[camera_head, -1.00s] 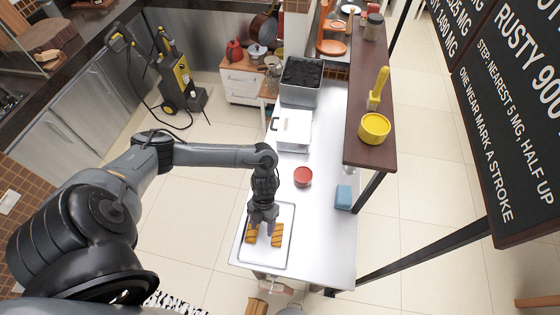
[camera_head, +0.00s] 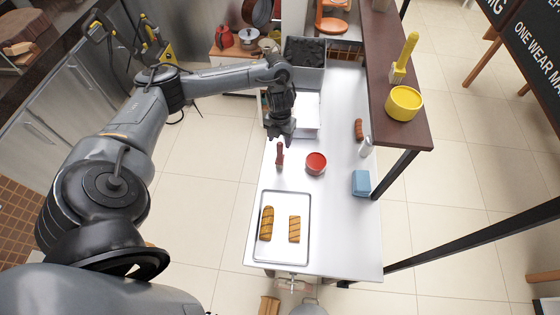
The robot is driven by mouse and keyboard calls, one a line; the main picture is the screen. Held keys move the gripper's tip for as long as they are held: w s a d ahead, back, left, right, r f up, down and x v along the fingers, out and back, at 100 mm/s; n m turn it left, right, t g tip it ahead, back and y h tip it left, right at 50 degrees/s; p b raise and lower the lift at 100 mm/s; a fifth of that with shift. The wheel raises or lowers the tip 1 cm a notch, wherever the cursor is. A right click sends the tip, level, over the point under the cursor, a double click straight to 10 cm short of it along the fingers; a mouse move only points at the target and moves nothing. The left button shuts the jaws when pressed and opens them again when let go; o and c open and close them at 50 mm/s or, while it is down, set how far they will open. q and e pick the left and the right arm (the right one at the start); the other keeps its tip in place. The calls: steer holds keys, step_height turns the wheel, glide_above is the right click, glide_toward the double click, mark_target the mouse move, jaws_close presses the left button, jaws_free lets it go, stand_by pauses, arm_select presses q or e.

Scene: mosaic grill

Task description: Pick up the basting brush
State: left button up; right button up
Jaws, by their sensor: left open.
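A yellow brush-like tool (camera_head: 404,58) with a paler flat end stands on the brown shelf at the upper right, behind a yellow round container (camera_head: 404,103). A small slim dark-red item (camera_head: 280,153) is on the steel table beside a red bowl (camera_head: 316,163); it is too small to tell whether it is the basting brush. My left gripper (camera_head: 281,137) is open and empty, pointing down just behind the dark-red item in the picture, apart from the yellow tool. My right gripper is not in view.
A metal tray (camera_head: 282,252) with two grilled pieces lies at the table's near end. A blue block (camera_head: 361,183), a clear shaker (camera_head: 366,147) and a sausage-like item (camera_head: 359,129) are along the right edge, near the raised brown shelf (camera_head: 400,135). The grill box (camera_head: 308,77) stands at the back.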

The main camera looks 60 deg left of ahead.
mark_target(280, 150)
arm_select(q)
step_height(280, 150, down, 2)
steer(key=shift+f+b, duration=0.25)
steer(key=shift+b, duration=0.05)
steer(key=shift+f, duration=2.6)
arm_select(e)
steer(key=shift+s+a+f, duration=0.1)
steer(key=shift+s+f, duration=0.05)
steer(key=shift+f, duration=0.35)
arm_select(q)
steer(key=shift+c, duration=0.3)
jaws_close()
steer(key=shift+r, duration=0.1)
